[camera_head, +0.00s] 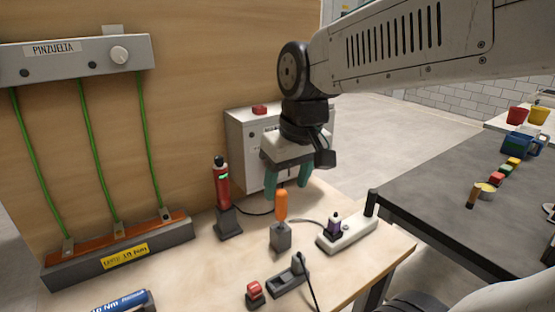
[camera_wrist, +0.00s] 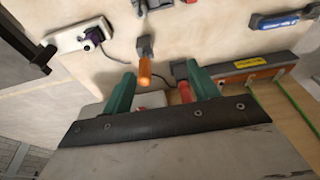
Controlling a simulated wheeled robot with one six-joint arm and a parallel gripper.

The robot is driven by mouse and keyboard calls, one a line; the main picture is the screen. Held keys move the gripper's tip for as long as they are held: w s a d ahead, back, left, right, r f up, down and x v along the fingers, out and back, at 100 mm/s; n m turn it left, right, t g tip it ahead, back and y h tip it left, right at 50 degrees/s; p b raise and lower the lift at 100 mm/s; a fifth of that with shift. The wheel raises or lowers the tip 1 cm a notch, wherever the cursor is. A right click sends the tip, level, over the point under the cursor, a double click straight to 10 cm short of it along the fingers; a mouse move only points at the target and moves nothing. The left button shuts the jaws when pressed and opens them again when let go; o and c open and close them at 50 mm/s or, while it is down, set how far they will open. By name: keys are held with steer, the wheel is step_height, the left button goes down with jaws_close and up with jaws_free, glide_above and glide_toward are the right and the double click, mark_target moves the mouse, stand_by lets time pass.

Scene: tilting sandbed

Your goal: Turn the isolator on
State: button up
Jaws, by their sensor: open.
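My gripper (camera_head: 287,184) is open and empty, pointing down with teal fingers. It hangs in front of a pale grey box (camera_head: 238,140) with a red part (camera_head: 259,109) on top; my gripper hides much of the box's front. Just below the fingers, an orange handle (camera_head: 281,204) stands upright on a grey block (camera_head: 280,238). In the wrist view the orange handle (camera_wrist: 145,72) shows between the fingertips of my gripper (camera_wrist: 160,74), without visible contact. I cannot tell which device is the isolator; no isolator label is readable.
A red cylinder (camera_head: 222,186) stands left of the orange handle. A white power strip (camera_head: 348,234) with a purple plug lies right. A red-topped switch (camera_head: 255,292) and a dark socket block (camera_head: 288,281) are in front. A panel (camera_head: 75,60) with green wires is left.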

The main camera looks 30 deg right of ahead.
steer(key=w+d+t, duration=0.1)
steer(key=w+d, duration=0.4)
steer(key=w, duration=0.3)
steer(key=w+d+t, duration=0.1)
steer(key=w+d, duration=0.3)
steer(key=w, duration=0.4)
steer(key=x, duration=0.5)
steer(key=d+x, duration=0.1)
steer(key=x, duration=0.1)
steer(key=shift+w+a+f, duration=0.1)
steer(key=shift+w+f, duration=0.05)
steer(key=shift+w, duration=0.25)
steer(key=shift+w+f, duration=0.1)
steer(key=shift+f, duration=0.2)
steer(key=c, duration=1)
